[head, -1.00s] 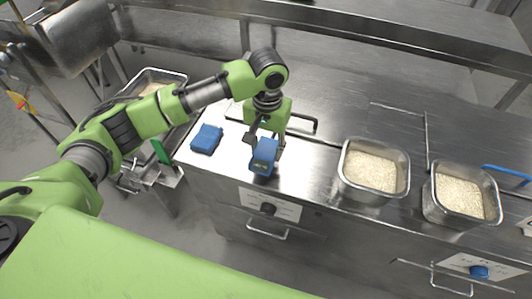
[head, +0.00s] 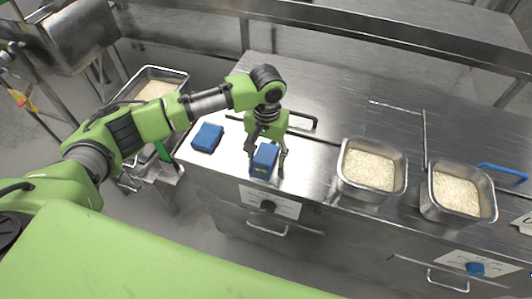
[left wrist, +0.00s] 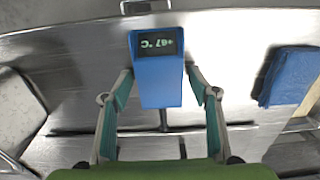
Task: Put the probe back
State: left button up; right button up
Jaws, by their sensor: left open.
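The probe (head: 265,158) is a blue block-shaped thermometer at the front edge of the steel counter. In the left wrist view the probe (left wrist: 158,85) shows a dark display reading about 67 °C, upside down, and a thin dark stem below its body. My left gripper (head: 267,152) is over the probe, with its fingers open on either side of it. In the left wrist view small gaps show between the gripper (left wrist: 159,76) and the probe's sides. Whether the stem sits in a holder is hidden. My right gripper is not in view.
A folded blue cloth (head: 207,137) lies left of the probe. Two steel pans of rice (head: 342,181) (head: 427,203) stand to the right. Another rice pan (head: 183,77) is at the far left.

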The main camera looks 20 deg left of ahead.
aim_at(267, 154)
pick_arm(q)
notch_tip(267, 154, up, 12)
jog(key=b, duration=0.2)
jog(key=shift+r, duration=0.15)
dwell(1.3)
